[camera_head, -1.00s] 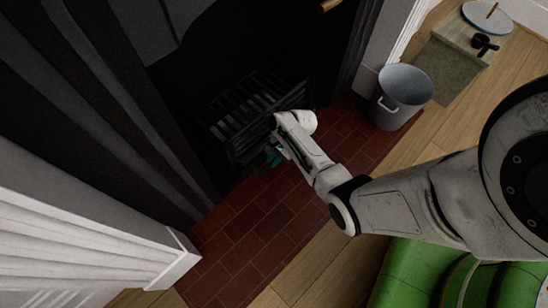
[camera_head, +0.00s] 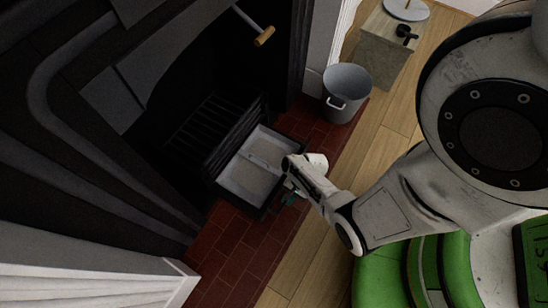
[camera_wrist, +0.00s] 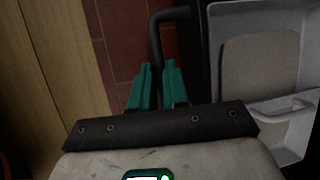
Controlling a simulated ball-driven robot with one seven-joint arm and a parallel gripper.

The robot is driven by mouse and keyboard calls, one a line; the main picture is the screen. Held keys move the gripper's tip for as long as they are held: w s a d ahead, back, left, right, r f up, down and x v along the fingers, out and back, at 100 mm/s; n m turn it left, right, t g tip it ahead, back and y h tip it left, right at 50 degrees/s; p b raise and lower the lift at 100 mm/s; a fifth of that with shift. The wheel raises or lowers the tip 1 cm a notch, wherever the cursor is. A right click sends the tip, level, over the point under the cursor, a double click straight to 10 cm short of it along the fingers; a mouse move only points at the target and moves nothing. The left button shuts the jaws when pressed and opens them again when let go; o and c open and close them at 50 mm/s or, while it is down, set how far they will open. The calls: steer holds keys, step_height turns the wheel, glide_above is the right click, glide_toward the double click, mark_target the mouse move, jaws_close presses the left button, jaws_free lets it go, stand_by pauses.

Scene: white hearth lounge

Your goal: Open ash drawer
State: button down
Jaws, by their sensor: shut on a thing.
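The ash drawer (camera_head: 243,190) is pulled out from under the fire grate, over the red brick hearth. It is a pale open tray with a beige-grey patch on its floor. In the wrist view the drawer (camera_wrist: 255,18) fills the right side. My gripper (camera_head: 290,198) is at the drawer's front, partly hidden by my wrist. In the wrist view my teal fingers (camera_wrist: 158,88) are shut on the dark bent drawer handle (camera_wrist: 158,45), which runs between them.
The black grate (camera_head: 205,125) stands behind the drawer in the dark fireplace. A grey metal bucket (camera_head: 346,92) stands right of the hearth, near a stone block (camera_head: 385,52) with a lidded item on top. Brick hearth (camera_head: 225,235) and wooden floor in front are clear.

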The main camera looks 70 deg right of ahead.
steer(key=shift+s+a+p, duration=0.2)
steer(key=shift+s+a, duration=0.1)
steer(key=shift+s, duration=0.65)
steer(key=shift+s+a+p, duration=0.15)
steer(key=shift+s+a, duration=0.1)
steer(key=shift+s, duration=0.65)
steer(key=c, duration=1.1)
jaws_free()
steer(key=p+v, duration=0.6)
steer(key=v, duration=0.4)
steer(key=shift+s+d+r, duration=0.1)
steer(key=shift+d+r, duration=0.05)
steer(key=shift+r, duration=0.2)
